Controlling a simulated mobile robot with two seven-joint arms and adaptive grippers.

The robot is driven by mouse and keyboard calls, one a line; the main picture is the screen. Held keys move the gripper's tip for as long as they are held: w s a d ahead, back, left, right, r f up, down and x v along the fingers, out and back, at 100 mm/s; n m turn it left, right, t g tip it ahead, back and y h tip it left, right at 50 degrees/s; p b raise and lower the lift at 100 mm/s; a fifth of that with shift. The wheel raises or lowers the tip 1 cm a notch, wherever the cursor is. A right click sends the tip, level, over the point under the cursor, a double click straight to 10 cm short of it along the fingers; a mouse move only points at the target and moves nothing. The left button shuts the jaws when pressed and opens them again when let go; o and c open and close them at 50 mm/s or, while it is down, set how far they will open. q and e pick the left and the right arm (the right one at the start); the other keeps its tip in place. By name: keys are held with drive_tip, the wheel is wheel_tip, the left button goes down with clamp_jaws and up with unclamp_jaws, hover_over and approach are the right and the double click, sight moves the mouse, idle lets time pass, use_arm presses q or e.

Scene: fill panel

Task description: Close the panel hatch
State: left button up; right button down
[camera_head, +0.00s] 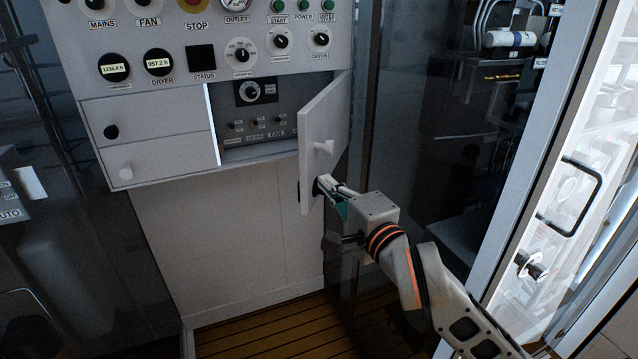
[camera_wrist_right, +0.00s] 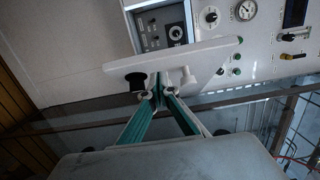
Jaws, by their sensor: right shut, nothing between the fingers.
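The panel hatch (camera_head: 322,132) is a light grey door, hinged at the right side of an open compartment (camera_head: 259,113), and it stands swung well open. A white knob (camera_head: 323,147) sits on its face. My right gripper (camera_head: 327,186) is at the hatch's lower part, just below the knob, with its fingers shut and empty. In the right wrist view the hatch (camera_wrist_right: 205,56) shows edge-on, with a black knob (camera_wrist_right: 135,81) and a white knob (camera_wrist_right: 186,77). The closed fingertips (camera_wrist_right: 159,92) are between these, close to the hatch; I cannot tell if they touch. My left gripper is not in view.
Left of the compartment are two closed drawer-like fronts with a black knob (camera_head: 111,132) and a white knob (camera_head: 126,172). Dials and switches fill the panel (camera_head: 180,60) above. A dark glass door (camera_head: 400,110) stands to the right. The floor below is clear.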

drive_tip(key=shift+w+a, duration=0.2)
drive_tip(key=shift+a, duration=0.3)
drive_tip(key=shift+w+a, duration=0.2)
drive_tip(key=shift+a, duration=0.3)
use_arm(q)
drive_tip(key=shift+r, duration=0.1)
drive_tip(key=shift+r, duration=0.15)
use_arm(e)
drive_tip(key=shift+a, duration=0.1)
